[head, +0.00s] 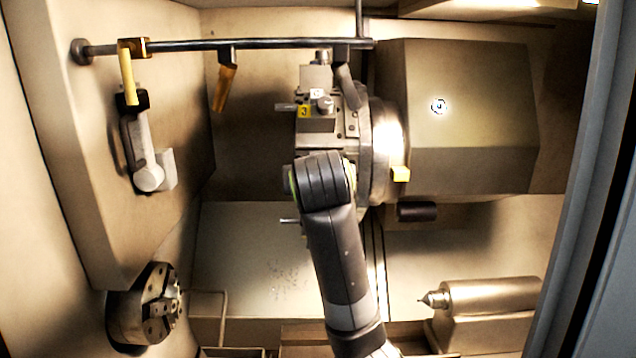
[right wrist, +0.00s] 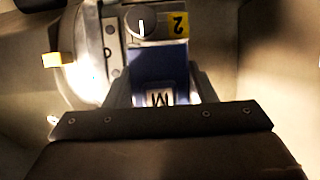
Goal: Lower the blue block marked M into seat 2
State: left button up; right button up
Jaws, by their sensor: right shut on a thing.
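The blue block marked M (right wrist: 160,66) is between the two fingers of my right gripper (right wrist: 161,82) in the right wrist view. The gripper is shut on it, and its white M label faces the camera. Directly beyond the block is the tool turret, with a yellow label 2 (right wrist: 178,24) marking seat 2. The block's far end lies close to the part with that label; whether it touches or is inside the seat I cannot tell. In the head view my right wrist covers the block, the gripper and seat 2. My left gripper is not in view.
A chuck (head: 147,304) is at lower left, a pointed tailstock (head: 490,296) at lower right. A rail (head: 240,44) crosses above.

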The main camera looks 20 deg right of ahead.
jog(key=shift+w+d, duration=0.3)
jog(key=shift+w, duration=0.65)
jog(key=shift+w+d, duration=0.25)
jog(key=shift+w, duration=0.7)
jog(key=shift+w+d, duration=0.3)
jog(key=shift+w, duration=0.65)
jog(key=shift+w+f+b, duration=0.1)
jog(key=shift+f+b, duration=0.3)
jog(key=shift+f, duration=0.55)
jog(key=shift+f, duration=0.8)
jog(key=o, duration=1.1)
jog(key=shift+f, duration=0.1)
jog(key=shift+s+a+b, duration=0.2)
jog(key=shift+s+b, duration=0.25)
jog(key=shift+b, duration=0.15)
jog(key=shift+o, duration=0.4)
jog(key=b+v, duration=0.4)
jog(key=v, duration=0.7)
jog(key=shift+r, duration=0.3)
jog(key=p+v, duration=0.5)
jog(key=v, duration=0.1)
jog(key=shift+r, duration=0.35)
